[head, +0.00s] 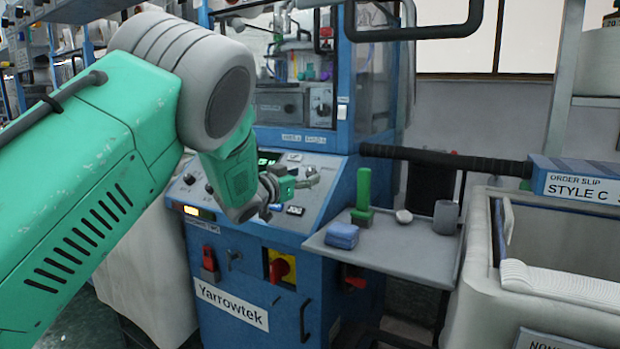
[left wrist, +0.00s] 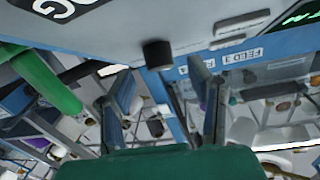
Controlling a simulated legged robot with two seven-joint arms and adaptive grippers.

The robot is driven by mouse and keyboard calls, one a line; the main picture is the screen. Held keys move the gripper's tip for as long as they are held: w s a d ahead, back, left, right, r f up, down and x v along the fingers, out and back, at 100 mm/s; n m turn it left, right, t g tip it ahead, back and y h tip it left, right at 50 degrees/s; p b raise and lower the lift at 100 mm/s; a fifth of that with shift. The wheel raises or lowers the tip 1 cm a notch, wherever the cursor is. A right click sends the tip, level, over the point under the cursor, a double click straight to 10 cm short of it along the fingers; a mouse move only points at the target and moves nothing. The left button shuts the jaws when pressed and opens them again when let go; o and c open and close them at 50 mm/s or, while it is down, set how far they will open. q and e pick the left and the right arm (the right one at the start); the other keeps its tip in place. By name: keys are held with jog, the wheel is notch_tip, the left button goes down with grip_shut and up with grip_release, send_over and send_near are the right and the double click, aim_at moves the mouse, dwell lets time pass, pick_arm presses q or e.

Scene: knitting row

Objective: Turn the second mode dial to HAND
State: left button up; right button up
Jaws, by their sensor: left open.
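My left gripper (head: 298,182) is over the sloped control panel (head: 320,204) of the blue machine, its fingers close to the panel's right part. In the left wrist view the left gripper (left wrist: 163,78) is open and empty. A dark round knob (left wrist: 157,54) stands on a pale panel just beyond the gap between the fingers, apart from both. Its pointer and any mode lettering are not readable, so I cannot tell whether it is the second mode dial. In the head view my arm and gripper cover part of the panel. My right gripper is out of view.
A black padded bar (head: 440,158) runs right from the machine. A pale bin (head: 480,270) stands at the right.

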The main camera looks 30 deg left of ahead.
aim_at(308, 172)
pick_arm(q)
jog(key=shift+w+d, duration=0.15)
jog(key=shift+w, duration=0.55)
jog(key=shift+w+d, duration=0.1)
jog(key=shift+w, duration=0.6)
jog(key=shift+c, duration=0.5)
grip_shut()
jog(key=shift+r+m+h+p, duration=0.1)
jog(key=shift+m+h+p, duration=0.3)
jog(key=shift+m+p, duration=0.15)
jog(key=m+g+h+p, duration=0.1)
jog(key=m+h+p, duration=0.1)
jog(key=m+g+h+p, duration=0.1)
jog(key=m+p, duration=0.1)
jog(key=m, duration=0.1)
jog(key=m+g+h+p, duration=0.2)
jog(key=p, duration=0.1)
jog(key=shift+a+r+m+h, duration=0.1)
jog(key=shift+a+m+h, duration=0.15)
jog(key=shift+m+h, duration=0.1)
jog(key=m+g+h+p, duration=0.1)
jog(key=m+g+p, duration=0.1)
jog(key=m, duration=0.1)
jog(key=shift+w+m+g+h+p, duration=0.1)
jog(key=shift+m+g+h+p, duration=0.3)
jog(key=shift+m+g, duration=1.15)
jog(key=shift+m, duration=0.25)
